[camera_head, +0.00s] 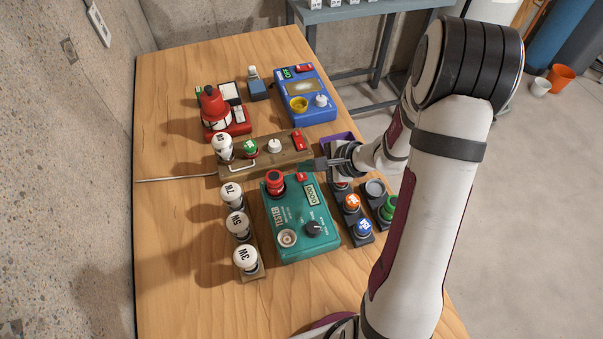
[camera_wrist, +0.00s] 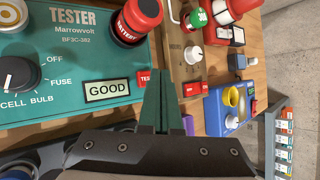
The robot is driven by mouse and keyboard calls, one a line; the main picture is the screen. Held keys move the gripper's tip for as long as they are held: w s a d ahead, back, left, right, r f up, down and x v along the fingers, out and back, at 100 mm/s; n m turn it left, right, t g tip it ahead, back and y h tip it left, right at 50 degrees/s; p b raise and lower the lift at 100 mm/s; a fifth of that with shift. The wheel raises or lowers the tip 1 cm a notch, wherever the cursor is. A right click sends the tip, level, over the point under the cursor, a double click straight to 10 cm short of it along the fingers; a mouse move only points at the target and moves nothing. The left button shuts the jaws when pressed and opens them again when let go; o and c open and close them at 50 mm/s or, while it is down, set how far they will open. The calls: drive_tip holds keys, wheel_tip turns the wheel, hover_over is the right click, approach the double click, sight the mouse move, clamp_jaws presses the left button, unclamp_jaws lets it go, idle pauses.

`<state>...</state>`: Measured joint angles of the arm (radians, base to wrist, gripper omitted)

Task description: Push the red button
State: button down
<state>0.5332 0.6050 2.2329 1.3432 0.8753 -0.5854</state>
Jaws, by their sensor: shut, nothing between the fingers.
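A small red button marked TEST (camera_wrist: 147,79) sits on the teal tester (camera_wrist: 100,62) by its GOOD display, left of my fingertips in the wrist view. In the head view the red button (camera_head: 302,176) is at the tester's far edge, just below my gripper tip. My gripper (camera_head: 310,163) is shut and empty, over the gap between the tester and the wooden board; it also fills the lower middle of the wrist view (camera_wrist: 163,62). Whether it touches anything I cannot tell. Other red switches are on the wooden board (camera_wrist: 193,89) and the blue meter (camera_wrist: 219,87).
A red battery (camera_head: 275,183) stands upright on the tester near the button. The wooden board (camera_head: 230,168) holds a bulb, a green part and a white knob. A blue meter (camera_head: 318,109) is behind, coloured buttons (camera_head: 352,202) at right, several bulbs at left.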

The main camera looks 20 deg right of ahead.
sight(305, 178)
drive_tip(key=shift+r, duration=2.45)
drive_tip(key=shift+s+a+r, duration=0.1)
drive_tip(key=shift+a+r, duration=0.1)
drive_tip(key=s+a+r+n+g, duration=0.5)
drive_tip(key=s+a+r+n, duration=0.3)
drive_tip(key=s+a, duration=0.35)
drive_tip(key=s+d+n+g+h, duration=0.1)
drive_tip(key=s+n+h, duration=0.1)
drive_tip(key=s, duration=0.5)
drive_tip(key=s+d+r+n+g+h, duration=0.1)
drive_tip(key=s+d+n+h, duration=0.1)
drive_tip(key=s, duration=0.5)
drive_tip(key=shift+d+n, duration=0.3)
drive_tip(key=shift+n, duration=0.2)
